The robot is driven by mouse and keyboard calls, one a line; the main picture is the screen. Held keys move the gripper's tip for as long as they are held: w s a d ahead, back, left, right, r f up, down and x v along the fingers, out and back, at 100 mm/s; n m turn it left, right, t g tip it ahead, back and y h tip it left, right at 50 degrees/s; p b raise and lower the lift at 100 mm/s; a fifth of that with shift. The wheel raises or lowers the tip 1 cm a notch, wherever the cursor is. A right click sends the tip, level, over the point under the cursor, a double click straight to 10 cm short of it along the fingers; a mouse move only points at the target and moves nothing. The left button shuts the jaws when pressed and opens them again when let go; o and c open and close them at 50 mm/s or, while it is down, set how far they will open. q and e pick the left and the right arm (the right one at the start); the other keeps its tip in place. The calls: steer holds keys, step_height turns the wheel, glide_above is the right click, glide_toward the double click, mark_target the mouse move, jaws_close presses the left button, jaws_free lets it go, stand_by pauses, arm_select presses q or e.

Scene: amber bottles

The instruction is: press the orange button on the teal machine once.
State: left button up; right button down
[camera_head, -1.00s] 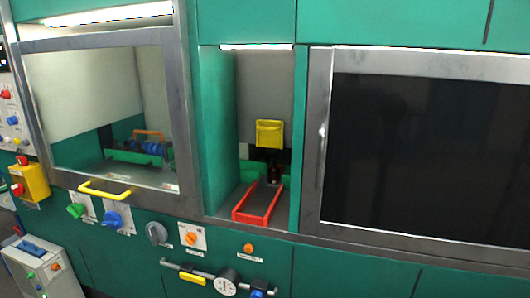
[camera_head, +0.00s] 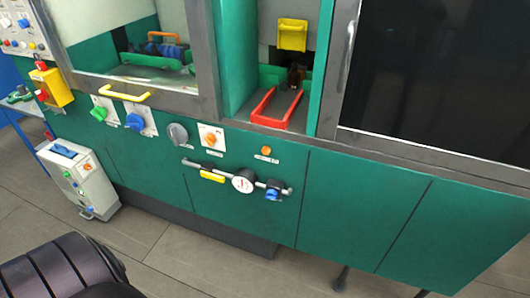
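The teal machine (camera_head: 335,195) fills most of the head view. On its front panel, below the open bay, is a small round orange button (camera_head: 266,150) with a tiny label under it. To its left an orange knob (camera_head: 210,140) sits on a white plate. Nothing covers the button. Neither of my grippers can be made out. A dark rounded part of my own body shows at the bottom left.
A red guide (camera_head: 262,121) juts from the bay, with a dark bottle (camera_head: 296,76) behind it. A pipe with a gauge (camera_head: 243,182) and blue valve (camera_head: 272,193) sticks out below the button. A white control box (camera_head: 82,182) stands left. Floor in front is clear.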

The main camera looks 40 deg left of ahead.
arm_select(q)
jaws_close()
stand_by(0.3)
stand_by(1.2)
